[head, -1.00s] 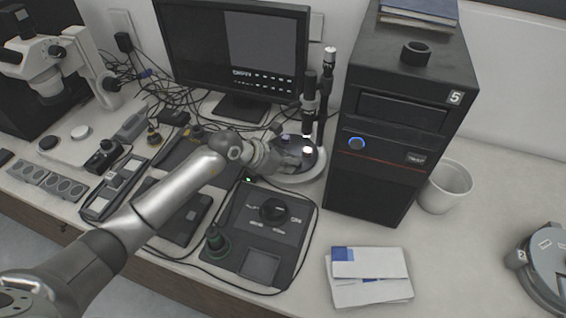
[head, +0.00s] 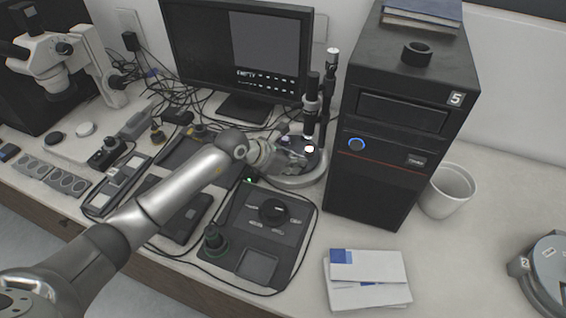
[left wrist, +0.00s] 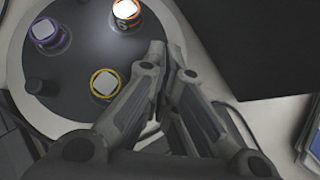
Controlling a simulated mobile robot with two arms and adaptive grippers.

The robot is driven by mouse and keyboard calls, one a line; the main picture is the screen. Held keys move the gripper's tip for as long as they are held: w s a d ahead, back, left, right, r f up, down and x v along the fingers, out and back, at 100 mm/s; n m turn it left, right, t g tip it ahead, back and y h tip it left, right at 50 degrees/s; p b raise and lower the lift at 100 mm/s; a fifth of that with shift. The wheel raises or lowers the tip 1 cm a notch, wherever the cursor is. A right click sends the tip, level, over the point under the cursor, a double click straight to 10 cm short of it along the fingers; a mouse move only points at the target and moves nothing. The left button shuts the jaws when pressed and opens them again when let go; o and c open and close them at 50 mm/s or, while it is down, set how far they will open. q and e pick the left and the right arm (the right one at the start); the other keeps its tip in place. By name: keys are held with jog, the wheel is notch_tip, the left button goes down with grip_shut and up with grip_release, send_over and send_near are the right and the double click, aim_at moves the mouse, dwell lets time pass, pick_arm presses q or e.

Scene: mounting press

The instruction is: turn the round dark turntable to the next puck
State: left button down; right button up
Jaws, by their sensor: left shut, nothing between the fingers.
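The round dark turntable (head: 319,160) stands on a pale base under a small upright camera, partly hidden by my left gripper (head: 296,162). In the left wrist view the turntable (left wrist: 72,62) carries a purple-ringed puck (left wrist: 46,32), a yellow-ringed puck (left wrist: 105,84), and a brightly lit orange-ringed puck (left wrist: 126,12) at the top edge. A short dark peg (left wrist: 35,86) stands near its left rim. My left gripper (left wrist: 170,58) is shut and empty, its fingertips over the turntable's right edge; contact cannot be told. My right gripper is out of view.
A black computer tower (head: 378,150) stands close right of the turntable. A monitor (head: 235,55) reading "EMPTY" is behind. White papers (head: 367,280) lie at the front right.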

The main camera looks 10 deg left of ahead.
pick_arm(q)
jog(key=shift+w+d+b, duration=0.2)
jog(key=shift+d+b, duration=0.2)
jog(key=shift+d, duration=0.1)
jog(key=shift+w+d+b, duration=0.2)
jog(key=shift+d+b, duration=0.15)
jog(key=shift+d, duration=0.15)
dwell(0.8)
dwell(0.4)
